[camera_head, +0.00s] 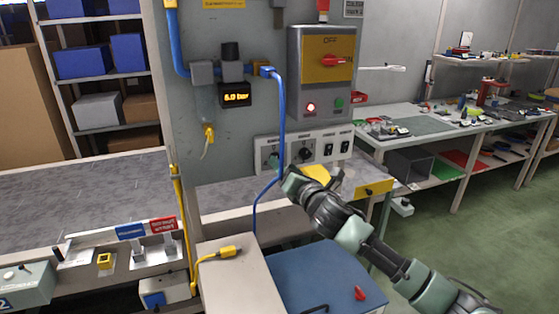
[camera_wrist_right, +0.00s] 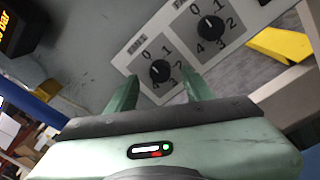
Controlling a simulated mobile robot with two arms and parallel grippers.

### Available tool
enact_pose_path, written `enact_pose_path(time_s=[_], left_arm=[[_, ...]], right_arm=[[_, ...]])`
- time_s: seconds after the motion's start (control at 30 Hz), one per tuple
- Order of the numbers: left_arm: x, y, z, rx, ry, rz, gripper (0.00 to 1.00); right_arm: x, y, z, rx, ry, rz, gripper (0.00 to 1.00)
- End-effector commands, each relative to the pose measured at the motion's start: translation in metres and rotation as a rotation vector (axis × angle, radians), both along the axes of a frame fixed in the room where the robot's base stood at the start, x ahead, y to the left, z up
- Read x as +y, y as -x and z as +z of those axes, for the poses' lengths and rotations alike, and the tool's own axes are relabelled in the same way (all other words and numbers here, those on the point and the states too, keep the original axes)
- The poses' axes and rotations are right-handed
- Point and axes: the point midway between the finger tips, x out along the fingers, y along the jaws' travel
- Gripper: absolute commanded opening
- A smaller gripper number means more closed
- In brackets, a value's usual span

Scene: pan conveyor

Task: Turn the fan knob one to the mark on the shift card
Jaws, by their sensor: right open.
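A pale control panel (camera_head: 322,149) on the grey wall carries two black dial knobs and two switches. In the right wrist view, the left knob (camera_wrist_right: 160,71) sits on a dial with numbers from 0, partly covered by a finger. The right knob (camera_wrist_right: 211,28) has a dial from 0 to 4. I cannot identify the shift card. My left gripper is not in view.
A grey switch box (camera_head: 322,72) with a red handle hangs above the panel. A blue hose (camera_head: 281,115) runs down beside the left knob. A yellow object (camera_head: 317,173) lies below the panel. A blue-topped surface (camera_head: 315,277) stands in front.

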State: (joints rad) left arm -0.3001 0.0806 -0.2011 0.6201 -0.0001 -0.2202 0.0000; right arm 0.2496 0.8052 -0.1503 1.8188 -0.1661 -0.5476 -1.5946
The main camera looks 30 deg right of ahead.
Motion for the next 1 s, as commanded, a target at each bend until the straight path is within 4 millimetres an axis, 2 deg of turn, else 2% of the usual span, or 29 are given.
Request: enact_pose_path(time_s=[0.1,0.23,0.6,0.67,0.8,1.0], left_arm=[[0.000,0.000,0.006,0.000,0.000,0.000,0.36],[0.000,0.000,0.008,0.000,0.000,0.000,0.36],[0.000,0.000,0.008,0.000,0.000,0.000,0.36],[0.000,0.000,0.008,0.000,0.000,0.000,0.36],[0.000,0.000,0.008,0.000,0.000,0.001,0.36],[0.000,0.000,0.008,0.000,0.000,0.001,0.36]], right_arm=[[-0.003,-0.018,0.002,0.000,-0.004,-0.001,0.52],[-0.005,-0.031,0.001,0.000,-0.003,-0.001,0.52],[-0.005,-0.037,-0.001,0.001,-0.003,0.001,0.52],[-0.005,-0.037,-0.001,0.002,-0.003,0.000,0.38],[-0.005,-0.037,-0.001,0.002,-0.003,0.000,0.00],[-0.006,-0.036,-0.001,0.001,-0.009,0.000,0.00]])
